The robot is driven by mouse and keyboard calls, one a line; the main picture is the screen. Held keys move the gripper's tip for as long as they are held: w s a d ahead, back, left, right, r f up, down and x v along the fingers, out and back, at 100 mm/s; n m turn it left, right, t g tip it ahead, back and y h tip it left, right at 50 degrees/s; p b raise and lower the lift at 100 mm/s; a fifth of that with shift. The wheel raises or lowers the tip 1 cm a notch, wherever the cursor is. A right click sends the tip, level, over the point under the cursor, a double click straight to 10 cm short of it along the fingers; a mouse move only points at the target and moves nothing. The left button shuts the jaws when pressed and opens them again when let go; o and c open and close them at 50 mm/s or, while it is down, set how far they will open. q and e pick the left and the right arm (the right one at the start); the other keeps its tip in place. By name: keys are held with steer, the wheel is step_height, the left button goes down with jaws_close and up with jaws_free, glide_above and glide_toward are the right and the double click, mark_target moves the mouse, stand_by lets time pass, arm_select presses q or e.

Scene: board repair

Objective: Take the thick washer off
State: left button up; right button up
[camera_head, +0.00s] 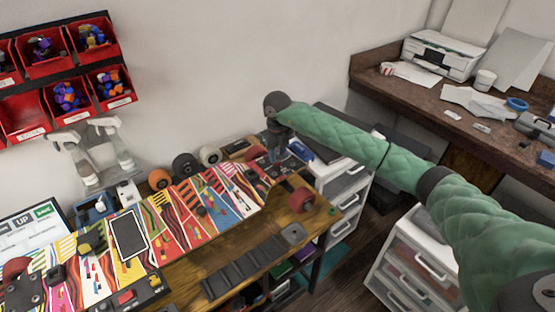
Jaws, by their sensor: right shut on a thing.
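The colourful board (190,215) lies across the wooden workbench, its bright graphic side up. My right gripper (279,157) points down at the board's right end, beside the truck area with a red-orange wheel (302,200) in front. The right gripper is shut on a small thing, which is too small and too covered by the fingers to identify. I cannot make out the thick washer apart from the gripper. My left gripper is not in view.
Loose wheels (185,166) stand along the bench's back edge. A dark slotted strip (240,270) lies at the front. Red bins (44,58) hang on the wall. White drawers (340,185) stand right of the bench.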

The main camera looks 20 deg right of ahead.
steer(key=shift+r, duration=0.1)
steer(key=shift+r+p, duration=0.45)
steer(key=shift+r, duration=1.6)
step_height(320, 180, up, 7)
steer(key=p, duration=0.1)
stand_by(0.3)
